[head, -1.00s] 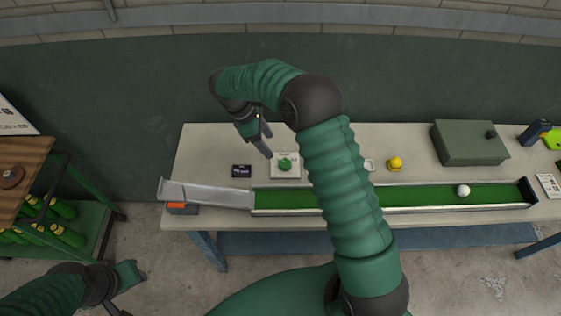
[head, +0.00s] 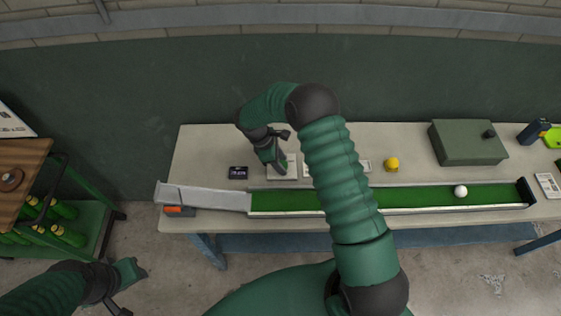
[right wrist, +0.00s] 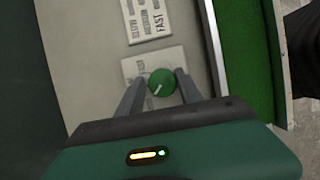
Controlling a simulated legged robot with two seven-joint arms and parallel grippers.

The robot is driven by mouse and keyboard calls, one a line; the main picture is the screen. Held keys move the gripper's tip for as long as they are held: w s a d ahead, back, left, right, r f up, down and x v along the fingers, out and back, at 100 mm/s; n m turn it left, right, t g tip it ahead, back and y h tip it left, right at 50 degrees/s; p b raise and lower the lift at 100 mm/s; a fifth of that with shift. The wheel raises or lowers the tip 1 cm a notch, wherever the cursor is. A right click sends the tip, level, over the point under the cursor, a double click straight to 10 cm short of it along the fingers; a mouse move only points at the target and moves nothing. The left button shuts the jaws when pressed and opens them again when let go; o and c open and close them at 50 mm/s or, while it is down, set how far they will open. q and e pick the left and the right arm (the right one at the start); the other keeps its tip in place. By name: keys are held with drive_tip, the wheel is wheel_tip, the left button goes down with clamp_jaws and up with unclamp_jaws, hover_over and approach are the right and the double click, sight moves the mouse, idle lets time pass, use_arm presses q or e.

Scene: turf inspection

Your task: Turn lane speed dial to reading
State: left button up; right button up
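The green round speed dial (right wrist: 162,82) sits on a white plate (right wrist: 132,68) on the table. A pale pointer line on it points to the lower left in the right wrist view. My right gripper (right wrist: 160,80) has its fingers apart, one on each side of the dial. I cannot tell whether they touch it. In the head view the right gripper (head: 281,170) is over the plate and hides most of the dial. A small dark display (head: 238,172) lies left of the plate; its reading is too small to make out. My left gripper (head: 126,288) is open and empty, low at the left.
A printed card (right wrist: 155,22) reading "FAST" lies beside the dial plate. The green lane (head: 400,197) with a white ball (head: 460,191) runs along the table front.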

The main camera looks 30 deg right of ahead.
drive_tip(key=shift+d, duration=0.1)
drive_tip(key=shift+c, duration=1.1)
drive_tip(key=shift+r, duration=0.1)
drive_tip(key=shift+c, duration=1.2)
drive_tip(key=shift+a, duration=0.3)
clamp_jaws()
drive_tip(key=shift+w, duration=0.1)
